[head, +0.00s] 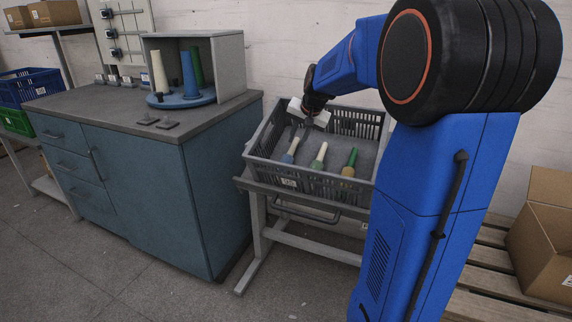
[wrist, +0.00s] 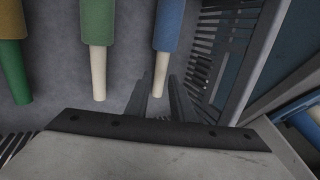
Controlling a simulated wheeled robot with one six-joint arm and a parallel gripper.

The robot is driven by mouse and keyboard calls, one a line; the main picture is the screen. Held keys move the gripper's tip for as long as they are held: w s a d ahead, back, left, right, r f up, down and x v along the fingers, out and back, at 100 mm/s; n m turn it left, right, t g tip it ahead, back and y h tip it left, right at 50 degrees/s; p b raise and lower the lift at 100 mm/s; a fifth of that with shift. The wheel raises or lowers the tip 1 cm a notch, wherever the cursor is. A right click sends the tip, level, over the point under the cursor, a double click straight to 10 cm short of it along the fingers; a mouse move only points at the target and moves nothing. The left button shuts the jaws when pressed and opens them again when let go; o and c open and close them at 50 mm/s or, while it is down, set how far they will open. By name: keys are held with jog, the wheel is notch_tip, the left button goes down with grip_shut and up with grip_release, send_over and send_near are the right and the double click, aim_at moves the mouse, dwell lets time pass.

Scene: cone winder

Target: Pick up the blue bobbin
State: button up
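The blue bobbin (head: 288,158) has a cream tip and lies in the front left part of the grey crate (head: 325,187). In the wrist view the blue bobbin (wrist: 170,25) is at the top, right of centre, with its cream end toward my gripper (wrist: 160,82).
A green bobbin (head: 318,164) and a yellow-and-green bobbin (head: 348,168) lie to the blue one's right. The crate's slatted left wall (wrist: 228,70) is close beside the blue bobbin. A blue cabinet (head: 150,180) stands left of the crate, with tall cones on top. A cardboard box (head: 545,240) is at right.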

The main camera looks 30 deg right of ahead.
aim_at(293, 148)
jog(key=shift+x, duration=2.6)
jog(key=shift+a, duration=0.1)
grip_shut()
jog(key=shift+r, duration=0.15)
